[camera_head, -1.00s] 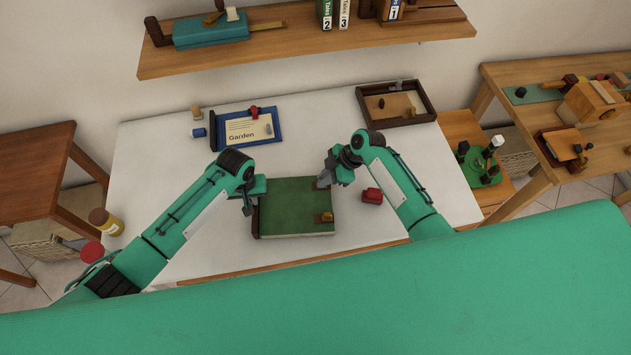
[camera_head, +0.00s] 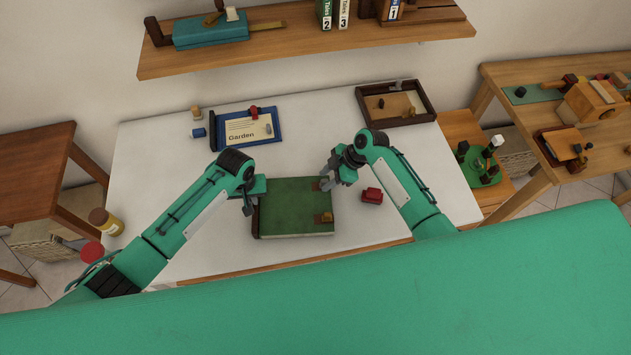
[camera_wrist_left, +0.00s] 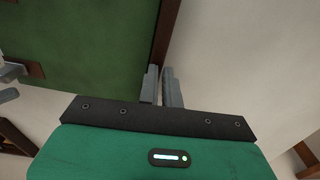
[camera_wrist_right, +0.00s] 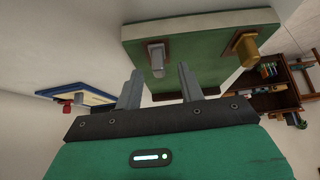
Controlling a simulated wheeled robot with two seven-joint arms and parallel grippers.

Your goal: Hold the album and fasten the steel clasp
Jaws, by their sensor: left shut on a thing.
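The green album (camera_head: 290,212) lies closed on the white table; it fills much of the left wrist view (camera_wrist_left: 85,45). My left gripper (camera_head: 249,206) is shut on the album's brown-edged left side, its fingers close together in the left wrist view (camera_wrist_left: 162,84). The steel clasp (camera_wrist_right: 156,57) sits on a brown patch at the album's right edge, beside a brass clasp (camera_wrist_right: 246,48). The brass clasp also shows in the head view (camera_head: 326,216). My right gripper (camera_wrist_right: 158,88) is open and empty, with the steel clasp ahead of its parted fingers. I cannot tell whether the clasp is fastened.
A red object (camera_head: 372,196) lies just right of the album, near my right arm. A blue-framed "Garden" board (camera_head: 277,137) and a brown wooden tray (camera_head: 431,112) stand at the back. The table between them and the album is clear. A shelf (camera_head: 290,47) hangs above.

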